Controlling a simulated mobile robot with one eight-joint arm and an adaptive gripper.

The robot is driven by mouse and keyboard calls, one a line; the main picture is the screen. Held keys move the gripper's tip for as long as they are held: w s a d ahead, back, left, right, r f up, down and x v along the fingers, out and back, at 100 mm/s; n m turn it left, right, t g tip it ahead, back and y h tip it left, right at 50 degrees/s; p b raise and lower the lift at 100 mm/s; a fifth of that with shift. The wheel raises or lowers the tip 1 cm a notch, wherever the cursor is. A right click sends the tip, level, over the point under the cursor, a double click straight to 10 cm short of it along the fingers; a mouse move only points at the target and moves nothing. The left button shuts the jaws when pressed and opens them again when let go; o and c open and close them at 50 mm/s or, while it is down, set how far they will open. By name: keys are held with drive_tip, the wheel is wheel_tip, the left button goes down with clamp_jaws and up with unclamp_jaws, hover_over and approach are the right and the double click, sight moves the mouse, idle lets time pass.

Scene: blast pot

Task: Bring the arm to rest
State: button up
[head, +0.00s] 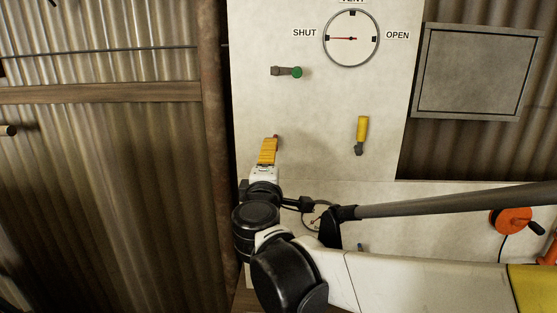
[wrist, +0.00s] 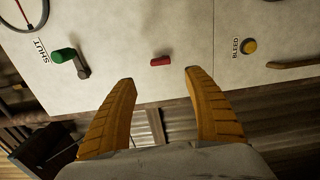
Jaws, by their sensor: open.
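My gripper (head: 271,138) is raised in front of the pale panel (head: 320,110) in the head view, below the green-knobbed lever (head: 285,72). In the wrist view my gripper (wrist: 160,76) has its two orange fingers spread wide with nothing between them. A small red piece (wrist: 160,61) on the panel shows just beyond the gap; I cannot tell the distance. The green-knobbed lever (wrist: 72,60) is left of the fingers there, beside a SHUT label. My arm reaches in from the lower right of the head view and hides part of the panel's lower area.
A round dial (head: 351,38) has its red needle towards SHUT. A yellow-handled lever (head: 361,132) hangs right of my gripper. A yellow button (wrist: 250,46) sits by a BLEED label. A grey hatch (head: 473,72) and an orange reel (head: 511,221) are at right. Corrugated wall (head: 100,180) stands left.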

drive_tip(key=shift+f, duration=0.1)
drive_tip(key=s+d+f+m+g+h+b, duration=0.25)
drive_tip(key=s+d+f+m+b, duration=0.2)
drive_tip(key=d+f, duration=0.4)
drive_tip(key=s+d+f+m+g+h+b, duration=0.1)
drive_tip(key=s+d+f+m+g+b, duration=0.3)
drive_tip(key=d+f, duration=0.5)
drive_tip(key=s+d+f+m+g+y+b, duration=0.2)
drive_tip(key=s+f+m+b, duration=0.2)
drive_tip(key=s+f, duration=0.5)
drive_tip(key=s+d+f+m+g+y+b, duration=0.2)
drive_tip(key=s+f+m+b, duration=0.3)
drive_tip(key=s+f, duration=0.5)
wheel_tip(320, 180, down, 2)
drive_tip(key=shift+d+f+b, duration=0.1)
drive_tip(key=shift+d+b, duration=0.45)
drive_tip(key=shift+b, duration=0.4)
drive_tip(key=shift+g, duration=0.25)
